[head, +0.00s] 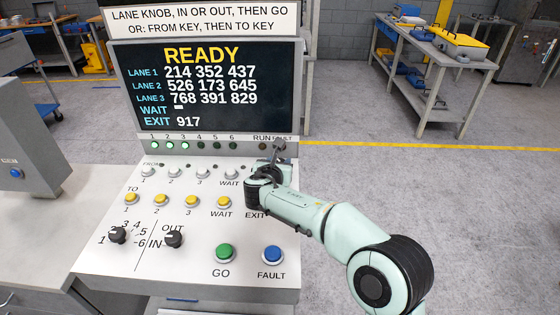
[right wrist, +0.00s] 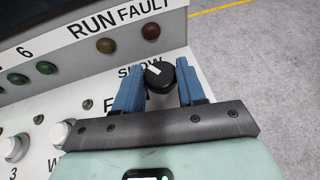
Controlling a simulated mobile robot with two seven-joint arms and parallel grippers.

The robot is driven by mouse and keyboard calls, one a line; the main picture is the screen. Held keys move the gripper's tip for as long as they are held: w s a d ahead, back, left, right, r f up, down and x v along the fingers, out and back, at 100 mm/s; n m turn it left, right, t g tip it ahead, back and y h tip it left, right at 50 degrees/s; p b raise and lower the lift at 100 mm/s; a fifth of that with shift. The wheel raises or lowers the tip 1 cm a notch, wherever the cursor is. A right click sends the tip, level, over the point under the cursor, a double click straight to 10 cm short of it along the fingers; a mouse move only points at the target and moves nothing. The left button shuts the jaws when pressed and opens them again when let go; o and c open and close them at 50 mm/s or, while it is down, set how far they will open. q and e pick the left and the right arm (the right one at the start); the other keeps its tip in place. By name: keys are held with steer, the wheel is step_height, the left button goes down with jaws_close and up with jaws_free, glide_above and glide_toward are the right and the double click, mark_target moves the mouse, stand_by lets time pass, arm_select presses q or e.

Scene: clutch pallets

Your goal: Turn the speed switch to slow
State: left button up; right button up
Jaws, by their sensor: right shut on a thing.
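The speed switch is a small black knob (right wrist: 157,77) with a white pointer mark, near the right edge of the panel. In the right wrist view it sits between the two blue fingers of my right gripper (right wrist: 159,68), which is shut on it. The white mark points to the upper left in that view. A label partly covered by a finger, perhaps SLOW, is just left of the knob. In the head view my right gripper (head: 272,163) is at the panel's upper right and largely hides the switch. My left gripper is not in view.
The sloping white control panel (head: 185,262) holds yellow buttons, two dark knobs (head: 117,235), a green GO button (head: 225,252) and a blue FAULT button (head: 272,254). A screen (head: 210,92) reading READY stands behind. A grey box (head: 35,120) is at left. Open floor lies right.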

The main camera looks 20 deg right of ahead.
steer(key=shift+w+m+g+h+p, duration=0.1)
steer(key=shift+m+g+h+p, duration=0.35)
steer(key=shift+m+h, duration=0.2)
steer(key=o, duration=1)
steer(key=shift+a, duration=0.1)
steer(key=v, duration=1.3)
steer(key=shift+a, duration=0.1)
